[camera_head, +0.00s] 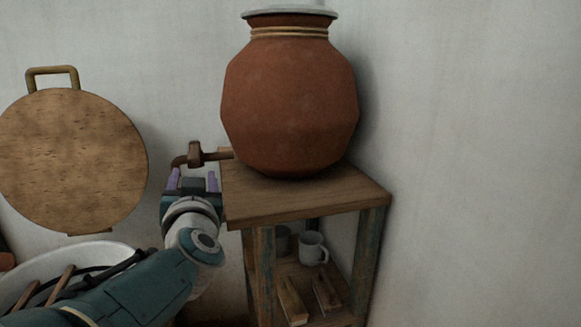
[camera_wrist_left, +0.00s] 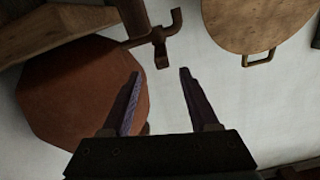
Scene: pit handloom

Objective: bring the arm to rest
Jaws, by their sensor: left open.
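My left arm comes in from the lower left in the head view. Its gripper (camera_head: 194,180) is beside the left edge of a wooden stand, below a brown tap-like fitting (camera_head: 195,155). In the left wrist view the two purple-lined fingers (camera_wrist_left: 160,100) are apart with nothing between them. The fitting (camera_wrist_left: 160,38) shows beyond the fingertips there, apart from them. My right gripper is not in either view.
A large clay pot (camera_head: 290,100) with a pale lid stands on the wooden stand (camera_head: 300,200). A mug (camera_head: 313,248) is on its lower shelf. A round wooden board (camera_head: 70,160) is against the wall. A white basin (camera_head: 110,252) is at lower left. The right side shows bare wall.

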